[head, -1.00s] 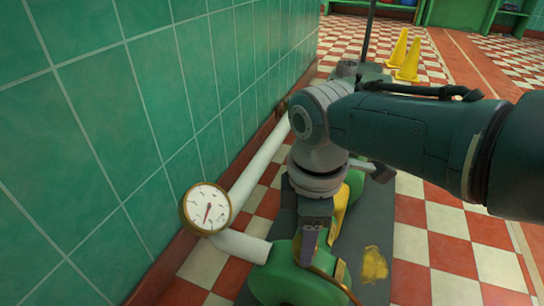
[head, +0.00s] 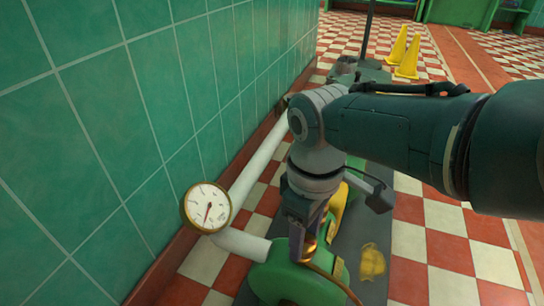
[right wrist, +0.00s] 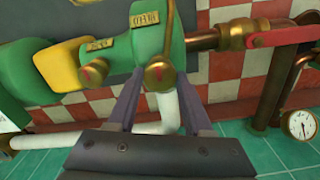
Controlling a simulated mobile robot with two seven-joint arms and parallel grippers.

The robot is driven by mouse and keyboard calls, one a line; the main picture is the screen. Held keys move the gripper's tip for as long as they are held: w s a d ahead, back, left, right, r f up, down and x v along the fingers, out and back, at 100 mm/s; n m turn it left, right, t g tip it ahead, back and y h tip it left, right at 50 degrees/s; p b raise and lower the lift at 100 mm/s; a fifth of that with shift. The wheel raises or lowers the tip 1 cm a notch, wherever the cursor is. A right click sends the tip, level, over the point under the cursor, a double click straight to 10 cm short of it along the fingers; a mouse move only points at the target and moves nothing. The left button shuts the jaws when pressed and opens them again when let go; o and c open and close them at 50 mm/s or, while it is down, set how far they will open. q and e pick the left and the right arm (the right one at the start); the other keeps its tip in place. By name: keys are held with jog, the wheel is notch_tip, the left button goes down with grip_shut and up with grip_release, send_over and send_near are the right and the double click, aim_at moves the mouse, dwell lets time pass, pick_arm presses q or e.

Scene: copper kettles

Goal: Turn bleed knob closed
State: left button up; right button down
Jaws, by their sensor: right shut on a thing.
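My right gripper (head: 306,250) reaches down to the green pump body (head: 283,275) in the head view. In the right wrist view its two fingers (right wrist: 160,84) stand on either side of a round brass knob (right wrist: 159,75) with a red mark, and they are shut on it. Part of that knob shows between the fingers in the head view. A second brass knob (right wrist: 93,72) with a red mark sits to its left, clear of the fingers. Brass plates (right wrist: 145,18) are fixed above the knobs; their lettering is too small to read. My left gripper is not in view.
A round pressure gauge (head: 207,207) is by the green tiled wall, left of the pump. A white pipe (head: 262,165) runs along the wall. Yellow cones (head: 407,55) stand farther back. The checkered floor at right is clear.

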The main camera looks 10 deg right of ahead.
dwell(0.3)
jog(key=shift+c, duration=1.5)
grip_release()
notch_tip(320, 180, up, 10)
jog(key=p, duration=0.9)
